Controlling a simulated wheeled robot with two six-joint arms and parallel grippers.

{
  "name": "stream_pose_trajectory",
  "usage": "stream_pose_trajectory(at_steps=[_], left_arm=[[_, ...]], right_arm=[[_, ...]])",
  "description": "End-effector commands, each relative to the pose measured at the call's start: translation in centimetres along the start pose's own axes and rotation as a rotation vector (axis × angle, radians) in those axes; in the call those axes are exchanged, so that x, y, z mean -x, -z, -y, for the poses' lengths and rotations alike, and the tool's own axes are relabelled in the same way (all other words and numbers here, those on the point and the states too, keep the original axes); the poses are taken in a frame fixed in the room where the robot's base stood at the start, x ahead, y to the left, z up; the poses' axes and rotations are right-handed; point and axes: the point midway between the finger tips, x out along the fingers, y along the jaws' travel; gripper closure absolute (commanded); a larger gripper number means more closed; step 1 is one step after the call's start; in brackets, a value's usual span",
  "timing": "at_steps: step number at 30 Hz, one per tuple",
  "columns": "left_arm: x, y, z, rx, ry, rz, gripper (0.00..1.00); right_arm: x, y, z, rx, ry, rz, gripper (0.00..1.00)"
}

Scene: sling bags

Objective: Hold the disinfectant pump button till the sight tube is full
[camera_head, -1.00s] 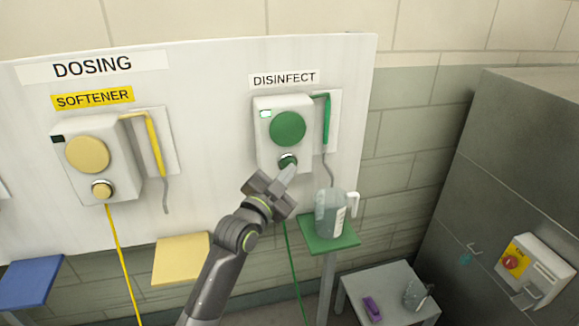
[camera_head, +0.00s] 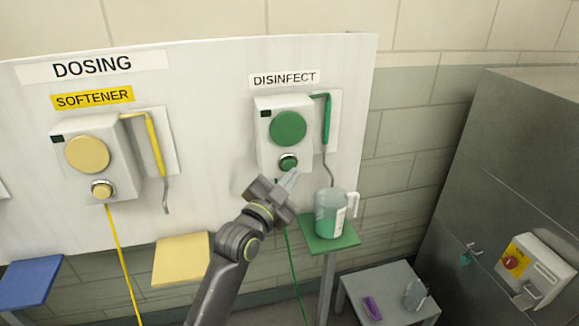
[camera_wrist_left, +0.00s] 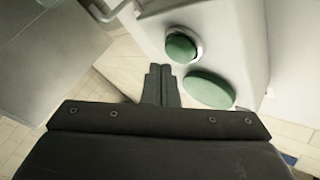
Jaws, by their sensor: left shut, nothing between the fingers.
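The disinfectant pump (camera_head: 265,139) is a white box on the board under the DISINFECT label, with a large green disc (camera_head: 288,128) and a small green button (camera_head: 288,161) below it. The sight tube (camera_head: 327,120) beside it looks green along its upper length, with a grey spout below. My left gripper (camera_head: 291,176) is shut and empty, its tips just below the button and apparently clear of it. In the left wrist view the shut fingers (camera_wrist_left: 160,72) are beside the uncovered button (camera_wrist_left: 182,47). My right gripper is not in view.
A clear jug (camera_head: 330,215) with green liquid stands on a green shelf (camera_head: 329,241) under the spout. The yellow softener pump (camera_head: 75,180) is left. A low grey table (camera_head: 388,290) and a metal cabinet (camera_head: 500,160) are right.

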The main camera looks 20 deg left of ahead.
Motion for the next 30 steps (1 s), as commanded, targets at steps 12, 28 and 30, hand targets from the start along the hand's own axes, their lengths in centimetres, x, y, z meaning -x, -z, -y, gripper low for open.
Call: stream_pose_trajectory(at_steps=[12, 28, 30], left_arm=[[2.8, 1.9, -2.1, 0.004, 0.0, -0.001, 1.0], [3.4, 2.5, -2.5, 0.0, 0.0, 0.0, 1.0], [3.4, 2.4, -2.5, 0.001, -0.001, 0.002, 1.0]], right_arm=[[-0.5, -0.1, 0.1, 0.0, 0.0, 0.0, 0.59], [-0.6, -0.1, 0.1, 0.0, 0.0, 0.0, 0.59], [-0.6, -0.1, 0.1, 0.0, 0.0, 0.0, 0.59]])
